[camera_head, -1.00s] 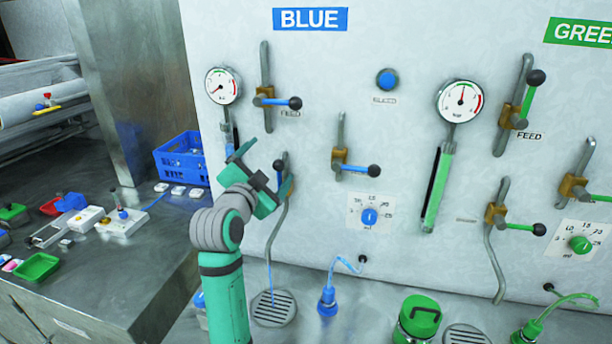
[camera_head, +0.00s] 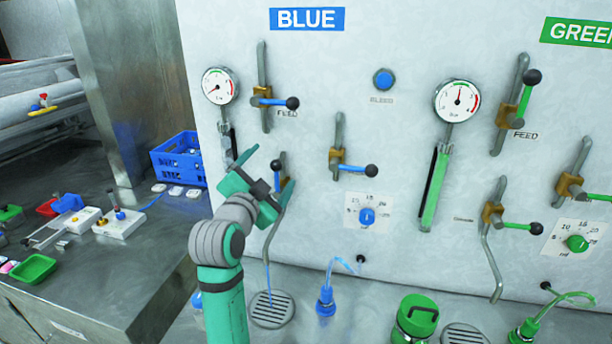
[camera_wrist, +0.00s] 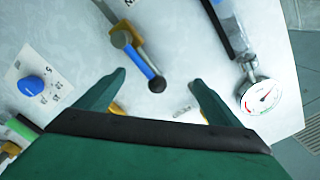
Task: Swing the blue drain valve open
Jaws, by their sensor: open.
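The blue drain valve's handle (camera_head: 278,181) is partly hidden behind my gripper in the head view, with its black ball end up. In the wrist view the blue handle (camera_wrist: 139,62) lies roughly along its pipe, from the pivot to the black ball. My gripper (camera_head: 268,170) is open in front of the valve.
Another blue-handled valve (camera_head: 356,169) is to the right, and the blue feed valve (camera_head: 275,102) is above. A pressure gauge (camera_head: 220,86) and a blue dial (camera_head: 367,216) are nearby. Green-side valves stand farther right. A blue crate (camera_head: 180,160) is at left.

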